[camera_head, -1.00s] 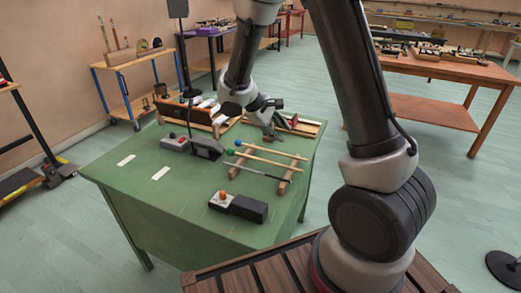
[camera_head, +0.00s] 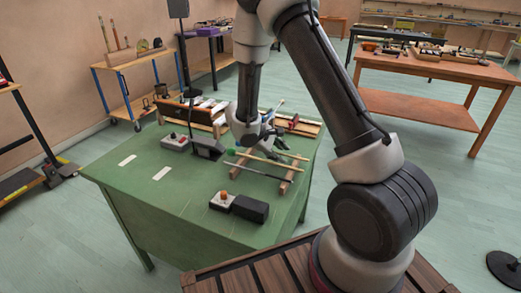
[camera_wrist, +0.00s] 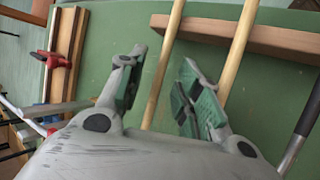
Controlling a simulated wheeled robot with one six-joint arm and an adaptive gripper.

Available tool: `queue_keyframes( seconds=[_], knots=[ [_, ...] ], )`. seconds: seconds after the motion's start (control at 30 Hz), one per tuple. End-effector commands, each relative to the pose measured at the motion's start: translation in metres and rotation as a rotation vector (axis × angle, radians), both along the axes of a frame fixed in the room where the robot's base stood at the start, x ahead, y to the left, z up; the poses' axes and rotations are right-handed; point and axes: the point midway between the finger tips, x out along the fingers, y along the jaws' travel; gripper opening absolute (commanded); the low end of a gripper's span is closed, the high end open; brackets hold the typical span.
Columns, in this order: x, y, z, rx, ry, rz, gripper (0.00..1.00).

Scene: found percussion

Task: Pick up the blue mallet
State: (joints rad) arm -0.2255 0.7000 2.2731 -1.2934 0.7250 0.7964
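The blue mallet is the far one of two pale wooden sticks; its shaft (camera_wrist: 165,60) runs between my fingers in the wrist view. Its blue head is hidden behind my gripper in the head view. My gripper (camera_wrist: 160,95) is open, with one finger on each side of that shaft, and no closed grip shows. In the head view my gripper (camera_head: 266,146) is over the mallets. The green-headed mallet (camera_head: 230,152) lies nearer me; its shaft (camera_wrist: 238,50) passes beside my right finger. Whether that finger touches it, I cannot tell.
The sticks lie across wooden rails (camera_wrist: 240,38) on the green table (camera_head: 190,195). A dark rod (camera_wrist: 312,110) lies on the near side. A box with an orange button (camera_head: 222,199) and a black block (camera_head: 250,208) stand in front. Wooden racks stand behind.

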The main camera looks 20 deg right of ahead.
Motion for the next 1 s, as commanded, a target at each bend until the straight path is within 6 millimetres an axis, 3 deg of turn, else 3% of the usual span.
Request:
queue_keyframes(
  seconds=[0.07,0.27,0.67,1.0],
  knots=[
    [0.0,0.0,0.0,0.0,0.0,0.0,0.35],
    [0.0,0.0,0.0,0.0,0.0,0.0,0.0],
    [0.0,0.0,0.005,-0.001,-0.001,0.0,0.0],
    [0.001,0.001,0.069,0.001,-0.006,0.0,0.0]
  ],
)
